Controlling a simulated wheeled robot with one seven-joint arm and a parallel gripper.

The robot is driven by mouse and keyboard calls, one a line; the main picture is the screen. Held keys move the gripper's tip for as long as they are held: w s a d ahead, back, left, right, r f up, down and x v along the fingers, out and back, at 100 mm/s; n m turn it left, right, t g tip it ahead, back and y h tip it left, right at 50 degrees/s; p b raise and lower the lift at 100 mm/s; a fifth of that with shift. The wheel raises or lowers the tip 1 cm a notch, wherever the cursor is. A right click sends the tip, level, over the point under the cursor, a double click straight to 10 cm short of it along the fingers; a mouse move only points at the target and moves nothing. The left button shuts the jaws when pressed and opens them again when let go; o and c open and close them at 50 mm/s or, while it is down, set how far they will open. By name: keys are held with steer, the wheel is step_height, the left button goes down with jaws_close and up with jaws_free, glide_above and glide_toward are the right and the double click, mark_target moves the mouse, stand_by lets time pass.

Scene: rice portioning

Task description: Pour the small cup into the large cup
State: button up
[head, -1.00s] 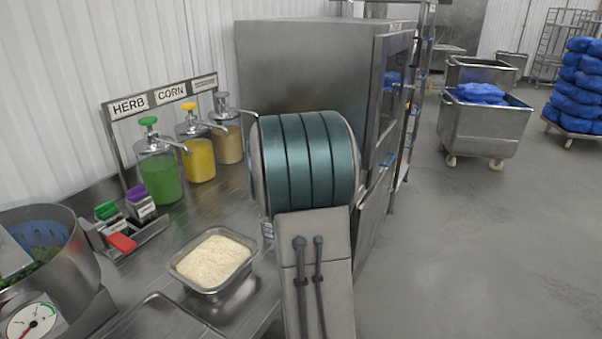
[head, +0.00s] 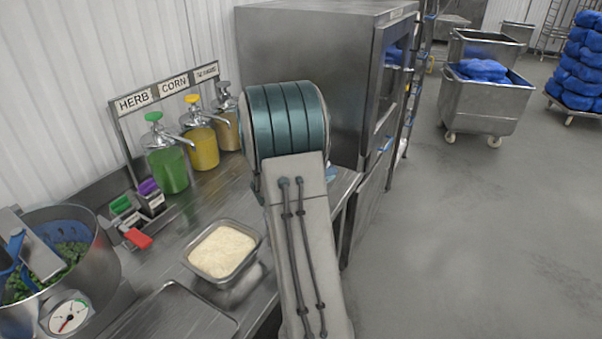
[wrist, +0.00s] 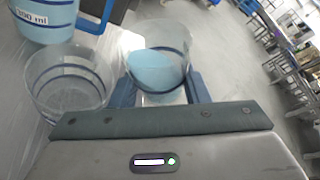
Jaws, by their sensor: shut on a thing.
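My gripper (wrist: 163,92) shows at the bottom of the wrist view, its blue fingers shut on both sides of a clear cup (wrist: 174,42) with a dark band. The held cup has pale blue content in it. I take it to be the small cup. A wider clear cup (wrist: 68,88) with blue bands stands to its left, apart from it, and looks empty; it may be the large cup. A container (wrist: 42,18) with blue content and an "ml" marking is cut off at the top left. In the head view my arm hides the gripper and the cups.
In the head view a tray of rice (head: 222,250) sits on the steel counter (head: 262,290). Pump jars (head: 168,168) stand along the wall. A bowl of greens with a dial scale (head: 68,316) is at left.

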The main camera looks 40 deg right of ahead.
steer(key=shift+w+a+r+n+g+h+p, duration=0.15)
steer(key=shift+r+n+h+p, duration=0.15)
steer(key=shift+p, duration=0.35)
steer(key=shift+w+d+r+n+g+h+p, duration=0.15)
steer(key=shift+n+p, duration=0.25)
steer(key=shift+p, duration=0.25)
steer(key=shift+s+f+n+g+p, duration=0.1)
steer(key=shift+f+n+g+p, duration=0.25)
steer(key=shift+n, duration=0.25)
stand_by(0.4)
steer(key=shift+a+r+n+h+p, duration=0.1)
steer(key=shift+r+n+h+p, duration=0.5)
steer(key=shift+n+p, duration=0.6)
stand_by(1.0)
steer(key=shift+r+g+p, duration=0.15)
steer(key=shift+g+p, duration=0.15)
steer(key=shift+g, duration=0.05)
steer(key=shift+w+a+r+n+h+p, duration=0.15)
steer(key=shift+w+n+h+p, duration=0.1)
steer(key=shift+w+n+p, duration=0.15)
steer(key=shift+w+a+r+n+h+p, duration=0.2)
steer(key=shift+w+n+p, duration=0.1)
steer(key=shift+n+p, duration=0.2)
stand_by(0.6)
steer(key=shift+w+r+n+h+p, duration=0.2)
steer(key=shift+n+h+p, duration=0.1)
steer(key=shift+n+p, duration=0.35)
stand_by(0.4)
